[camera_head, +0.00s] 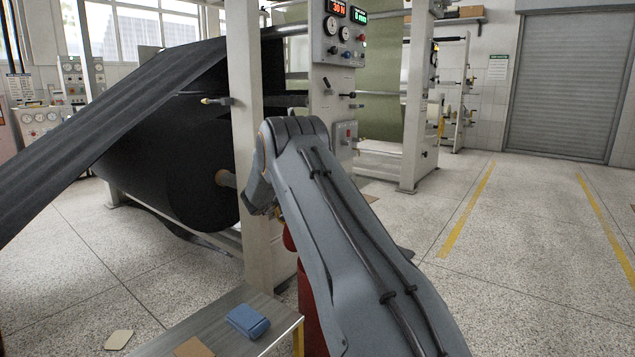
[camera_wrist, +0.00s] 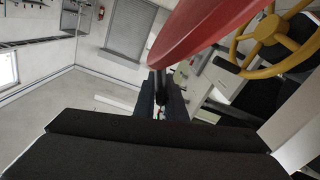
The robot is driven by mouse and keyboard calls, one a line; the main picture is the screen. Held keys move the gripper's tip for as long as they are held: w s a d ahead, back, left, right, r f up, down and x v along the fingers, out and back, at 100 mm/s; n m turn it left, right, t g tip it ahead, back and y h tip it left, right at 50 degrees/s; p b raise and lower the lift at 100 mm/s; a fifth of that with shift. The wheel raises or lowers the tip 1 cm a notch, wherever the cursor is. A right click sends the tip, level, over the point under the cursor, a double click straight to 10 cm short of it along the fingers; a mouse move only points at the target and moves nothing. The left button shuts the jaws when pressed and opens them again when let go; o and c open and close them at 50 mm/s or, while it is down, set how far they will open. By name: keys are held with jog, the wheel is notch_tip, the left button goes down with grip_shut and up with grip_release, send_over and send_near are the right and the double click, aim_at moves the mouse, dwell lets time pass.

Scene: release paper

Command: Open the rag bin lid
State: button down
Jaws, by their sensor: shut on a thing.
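The red rag bin (camera_head: 311,318) stands on the floor behind my arm in the head view, which hides most of it. A red piece (camera_head: 289,238), which looks like its lid, shows above it beside my arm. In the wrist view the red lid (camera_wrist: 205,25) crosses the top of the picture, seen at a slant, with a dark handle at its lower end. My gripper (camera_wrist: 160,92) is shut on that handle. My gripper's fingers are hidden behind my arm in the head view. How far the lid stands open I cannot tell.
A grey bench (camera_head: 215,326) with a blue folded cloth (camera_head: 247,320) stands in front, close to the bin. A machine post (camera_head: 246,150) and large black roll (camera_head: 170,150) are behind. A yellow handwheel (camera_wrist: 270,38) shows in the wrist view. The floor at right is free.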

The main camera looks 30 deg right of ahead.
jog(key=shift+d+f, duration=0.1)
jog(key=shift+d, duration=0.05)
jog(key=c, duration=1.8)
grip_release()
jog(key=shift+d, duration=0.1)
jog(key=shift+c, duration=0.2)
jog(key=shift+s+a, duration=0.2)
jog(key=shift+a, duration=0.4)
jog(key=p+v, duration=0.1)
jog(key=v, duration=0.5)
jog(key=shift+s+a+p, duration=0.15)
jog(key=shift+a+p, duration=0.2)
jog(key=shift+p, duration=0.05)
